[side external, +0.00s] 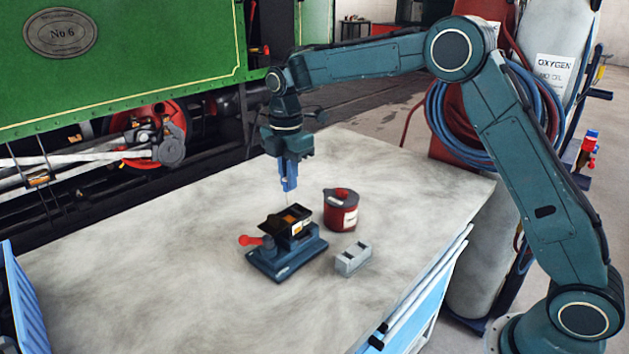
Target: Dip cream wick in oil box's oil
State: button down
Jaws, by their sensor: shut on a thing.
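My gripper (289,187) points straight down above the oil box, with its blue fingers shut. A thin pale strand, the cream wick (287,199), hangs below the fingertips. The oil box (297,229) is small and dark with an open top, an amber patch showing inside, and it sits in a blue vise (283,262) with a red handle. The wick's lower end is over or at the box opening; I cannot tell whether it touches the oil.
A dark red can (341,211) stands just right of the box. A small grey block (353,259) with dark holes lies in front of it. The left and back of the pale table (150,260) are clear. A blue crate (22,310) is at the left edge.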

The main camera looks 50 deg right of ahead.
aim_at(290, 203)
jog(key=shift+f, duration=0.85)
jog(key=shift+f, duration=2.7)
dwell(4.4)
